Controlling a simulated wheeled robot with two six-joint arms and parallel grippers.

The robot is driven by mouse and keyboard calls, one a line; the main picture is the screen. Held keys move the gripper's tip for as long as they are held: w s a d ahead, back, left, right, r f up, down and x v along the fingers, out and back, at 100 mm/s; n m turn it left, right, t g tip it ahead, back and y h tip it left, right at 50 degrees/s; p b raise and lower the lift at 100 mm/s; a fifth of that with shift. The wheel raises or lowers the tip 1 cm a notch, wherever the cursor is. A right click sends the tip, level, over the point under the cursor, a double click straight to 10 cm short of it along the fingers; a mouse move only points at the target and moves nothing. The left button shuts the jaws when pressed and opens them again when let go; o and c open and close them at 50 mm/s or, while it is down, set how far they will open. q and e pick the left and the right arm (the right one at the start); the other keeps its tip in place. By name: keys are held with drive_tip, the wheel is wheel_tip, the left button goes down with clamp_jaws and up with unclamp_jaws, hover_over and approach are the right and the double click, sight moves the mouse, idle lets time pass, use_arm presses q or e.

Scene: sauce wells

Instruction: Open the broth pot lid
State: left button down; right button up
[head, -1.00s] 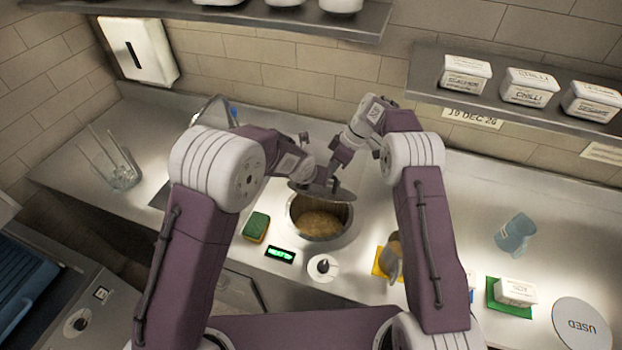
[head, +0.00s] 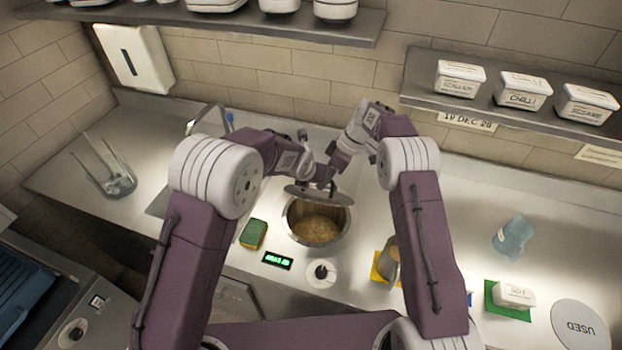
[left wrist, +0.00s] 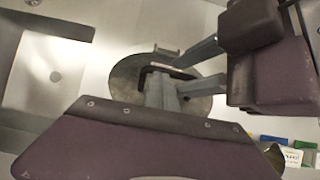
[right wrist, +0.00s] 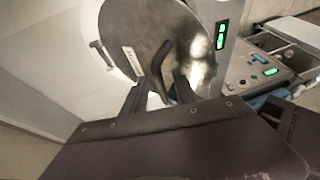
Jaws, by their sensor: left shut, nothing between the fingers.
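The broth pot (head: 345,232) is sunk in the counter, with its opening and golden broth (head: 316,224) in plain view. Its round steel lid (head: 300,190) is raised at the back of the opening; it also shows in the right wrist view (right wrist: 130,25). A dark handle (right wrist: 160,62) crosses the lid's face. My left gripper (left wrist: 162,82) is shut and empty, in front of the lid in its wrist view. My right gripper (right wrist: 161,78) is at the handle, its fingers apart with the handle showing between them. I cannot tell whether they touch it.
A ladle on a yellow mat (head: 381,272) stands to the right. Shelves with white tubs (head: 522,91) overhang the back.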

use_arm(q)
drive_tip(key=shift+s+f, duration=0.1)
drive_tip(key=shift+f, duration=0.1)
drive_tip(key=shift+a, duration=0.4)
use_arm(e)
drive_tip(key=v, duration=0.8)
drive_tip(key=shift+s+a+r, duration=0.15)
drive_tip(key=shift+a+r, duration=0.15)
drive_tip(key=shift+a, duration=0.05)
